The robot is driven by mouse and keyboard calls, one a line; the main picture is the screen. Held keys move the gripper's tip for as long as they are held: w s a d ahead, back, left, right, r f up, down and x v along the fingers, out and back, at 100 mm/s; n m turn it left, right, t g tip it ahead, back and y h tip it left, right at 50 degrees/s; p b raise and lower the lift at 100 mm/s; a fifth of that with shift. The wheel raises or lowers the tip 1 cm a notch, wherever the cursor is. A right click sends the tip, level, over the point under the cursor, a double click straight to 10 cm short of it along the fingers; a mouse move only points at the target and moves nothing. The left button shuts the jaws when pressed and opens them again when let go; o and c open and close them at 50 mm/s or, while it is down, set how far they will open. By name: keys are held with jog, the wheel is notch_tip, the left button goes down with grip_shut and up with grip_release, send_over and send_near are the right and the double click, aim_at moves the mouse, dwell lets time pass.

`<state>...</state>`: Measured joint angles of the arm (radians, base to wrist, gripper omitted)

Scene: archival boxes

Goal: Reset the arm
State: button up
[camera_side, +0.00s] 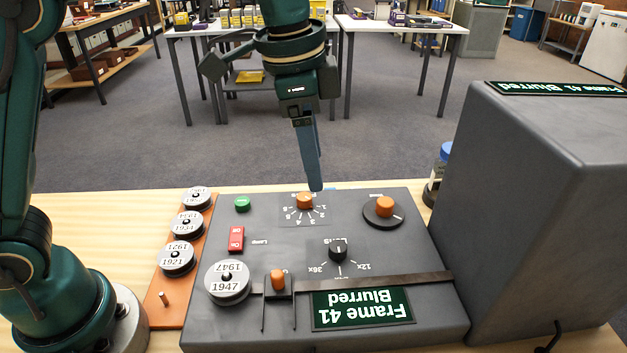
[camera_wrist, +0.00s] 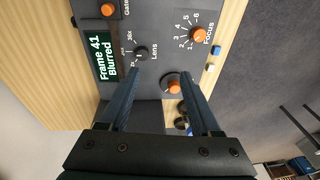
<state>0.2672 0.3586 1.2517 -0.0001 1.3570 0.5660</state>
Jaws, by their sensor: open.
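My gripper (camera_side: 315,186) points down over the back of a grey control panel (camera_side: 350,212). In the wrist view its two fingers (camera_wrist: 160,72) stand apart with nothing held between them. An orange knob on a dark disc (camera_side: 386,205) shows between the fingers in the wrist view (camera_wrist: 174,87). The orange focus knob (camera_side: 305,201) sits close by the fingertips in the side view; I cannot tell the exact gap. The black lens knob (camera_side: 338,249) and the label "Frame 41 Blurred" (camera_side: 362,309) are nearer the front.
A reel marked 1947 (camera_side: 228,283) sits on the panel beside a red switch (camera_side: 236,239) and a green button (camera_side: 242,204). Several reels stand on an orange rack (camera_side: 170,291) at left. A large grey housing (camera_side: 540,200) stands at right, with a blue-capped jar (camera_side: 437,175) behind.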

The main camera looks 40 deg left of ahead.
jog(key=s+a+r+n+t, duration=0.3)
jog(key=s+a+r+n, duration=0.1)
jog(key=s+a, duration=0.35)
jog(key=s+a+f+n, duration=0.1)
jog(key=s+f+n, duration=0.4)
jog(key=s+f, duration=0.1)
jog(key=shift+s+f+n+t+y, duration=0.3)
jog(key=shift+s+f, duration=0.05)
jog(key=shift+s, duration=0.5)
